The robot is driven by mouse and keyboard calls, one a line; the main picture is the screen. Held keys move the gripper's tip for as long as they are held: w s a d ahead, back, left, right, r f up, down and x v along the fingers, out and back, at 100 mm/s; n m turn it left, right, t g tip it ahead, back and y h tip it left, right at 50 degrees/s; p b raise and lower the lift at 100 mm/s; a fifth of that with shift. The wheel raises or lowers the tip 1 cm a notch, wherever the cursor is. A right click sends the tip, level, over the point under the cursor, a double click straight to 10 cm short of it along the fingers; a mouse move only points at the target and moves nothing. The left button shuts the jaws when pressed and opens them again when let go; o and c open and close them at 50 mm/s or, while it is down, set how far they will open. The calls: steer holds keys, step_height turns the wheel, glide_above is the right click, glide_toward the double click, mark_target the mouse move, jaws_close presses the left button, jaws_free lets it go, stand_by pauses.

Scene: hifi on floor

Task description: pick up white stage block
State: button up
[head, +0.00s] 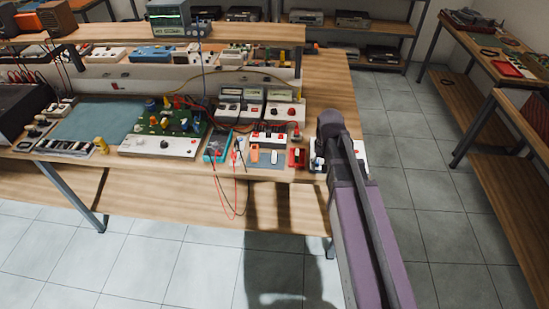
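A white block (361,153) lies at the right front corner of the workbench, largely covered by my arm, with small dark, blue and red parts showing at its left. I cannot tell whether this is the white stage block. My purple and dark arm comes up from the bottom right to the bench's right front corner. My gripper (331,158) is dark and mostly hidden by my arm, over or near the corner block. Its fingers and any contact cannot be made out.
The workbench (250,190) is crowded with a green circuit board (166,122), meters (252,102) and a red box (297,158). Red and black leads (235,200) hang over the front edge. Shelves (385,28) stand behind, tables at right. The tiled floor between is clear.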

steer(key=w+a, duration=1)
steer(key=w, duration=0.1)
glide_above(273, 155)
steer(key=shift+a+r, duration=0.15)
steer(key=shift+r, duration=0.1)
step_height(273, 155, down, 9)
steer(key=b, duration=0.8)
steer(key=shift+w+r, duration=0.1)
steer(key=shift+r, duration=0.1)
